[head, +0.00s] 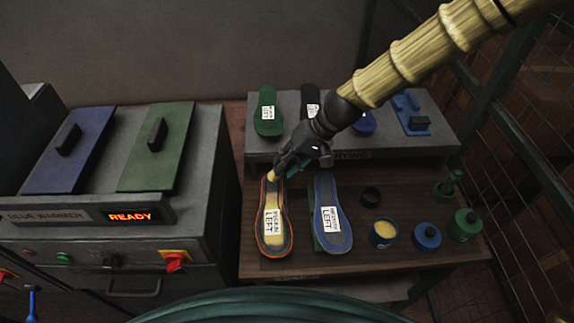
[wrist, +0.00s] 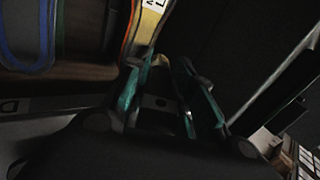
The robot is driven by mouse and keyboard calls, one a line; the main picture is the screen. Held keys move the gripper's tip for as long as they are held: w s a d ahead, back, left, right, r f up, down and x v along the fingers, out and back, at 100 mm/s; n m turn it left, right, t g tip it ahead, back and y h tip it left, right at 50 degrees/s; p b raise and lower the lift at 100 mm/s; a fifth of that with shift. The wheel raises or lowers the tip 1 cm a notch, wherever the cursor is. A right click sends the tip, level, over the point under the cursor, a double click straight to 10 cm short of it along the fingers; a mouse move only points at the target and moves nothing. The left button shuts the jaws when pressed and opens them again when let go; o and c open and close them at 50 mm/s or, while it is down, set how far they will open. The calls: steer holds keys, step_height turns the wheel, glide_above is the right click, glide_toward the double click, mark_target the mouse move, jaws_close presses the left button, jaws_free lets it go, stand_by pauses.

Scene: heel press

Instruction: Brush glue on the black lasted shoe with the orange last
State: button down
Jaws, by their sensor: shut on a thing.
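The black lasted shoe with the orange last (head: 262,236) lies sole up on the bench, orange along its edge. Its sole has a yellowish coat around a white label marked LEFT. My gripper (head: 281,168) is over the far end of this shoe. It is shut on what seems to be a glue brush (head: 272,176), whose pale tip is at or just above the sole; I cannot tell if it touches. Most of the brush is hidden by the fingers. In the wrist view, the teal fingers (wrist: 170,92) point at the orange-edged shoe (wrist: 148,22).
A blue-edged shoe (head: 344,236) lies close on the right. A grey rack (head: 410,146) with several items is behind.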

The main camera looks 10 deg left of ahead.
steer(key=shift+r+p, duration=0.95)
steer(key=shift+r, duration=0.55)
steer(key=shift+f, duration=0.15)
steer(key=shift+b+x, duration=0.55)
steer(key=shift+x, duration=0.4)
steer(key=shift+d, duration=0.15)
